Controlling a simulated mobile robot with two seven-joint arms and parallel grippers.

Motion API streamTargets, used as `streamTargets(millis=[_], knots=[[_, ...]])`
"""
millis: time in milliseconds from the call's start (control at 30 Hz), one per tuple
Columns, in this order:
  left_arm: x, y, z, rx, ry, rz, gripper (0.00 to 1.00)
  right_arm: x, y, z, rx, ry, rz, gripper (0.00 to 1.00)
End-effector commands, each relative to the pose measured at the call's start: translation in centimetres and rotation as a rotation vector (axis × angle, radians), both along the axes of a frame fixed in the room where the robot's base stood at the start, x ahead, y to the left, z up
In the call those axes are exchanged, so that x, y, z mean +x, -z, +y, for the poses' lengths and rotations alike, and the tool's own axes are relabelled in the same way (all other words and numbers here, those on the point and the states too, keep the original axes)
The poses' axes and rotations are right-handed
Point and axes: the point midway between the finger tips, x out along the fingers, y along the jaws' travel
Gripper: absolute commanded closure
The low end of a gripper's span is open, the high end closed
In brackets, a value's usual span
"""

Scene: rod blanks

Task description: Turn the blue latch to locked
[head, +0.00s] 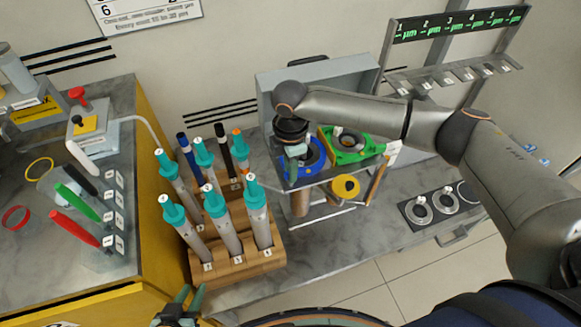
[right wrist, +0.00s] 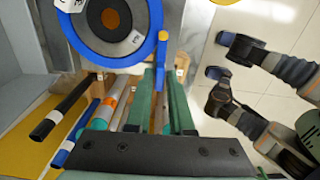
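The blue latch (head: 315,152) is a blue ring with a lever, on a grey stand with a rod below it. In the right wrist view the blue ring surrounds a dark disc with a brown centre, and its lever (right wrist: 162,48) points down in the picture. My right gripper (right wrist: 163,75) has its green fingers close together, with the lever's end between the fingertips; it appears shut on the lever. In the head view the wrist hides part of the latch. My left gripper (head: 189,294) is open and empty at the bottom edge. The latch's labels are too small to read.
A green fixture (head: 350,147) stands right beside the latch. A wooden rack (head: 232,264) of several teal-capped pipettes stands left of it. A grey box (head: 322,76) is behind. A black plate with rings (head: 432,207) lies at the right. The bench front is clear.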

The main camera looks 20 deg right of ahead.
Motion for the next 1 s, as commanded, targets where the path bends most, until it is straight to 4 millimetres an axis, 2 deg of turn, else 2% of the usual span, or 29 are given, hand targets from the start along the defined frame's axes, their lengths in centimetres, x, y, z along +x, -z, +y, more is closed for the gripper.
streamTargets(millis=[33, 167, 667, 1000], knots=[[-0.1, 0.1, 0.0, 0.000, 0.000, 0.002, 0.68, 0.0, 0.0, 0.0, 0.000, 0.000, 0.000, 0.87], [-0.2, 0.3, 0.0, 0.001, 0.000, 0.006, 0.68, 0.0, 0.0, 0.0, 0.000, 0.000, 0.000, 1.00], [-0.3, 0.3, 0.1, 0.002, 0.001, 0.010, 0.68, 0.0, -0.1, 0.0, 0.000, -0.005, 0.001, 1.00], [-0.4, -1.7, 0.7, 0.009, -0.012, -0.003, 0.68, -0.1, -0.4, 0.0, 0.001, -0.128, 0.004, 1.00]])
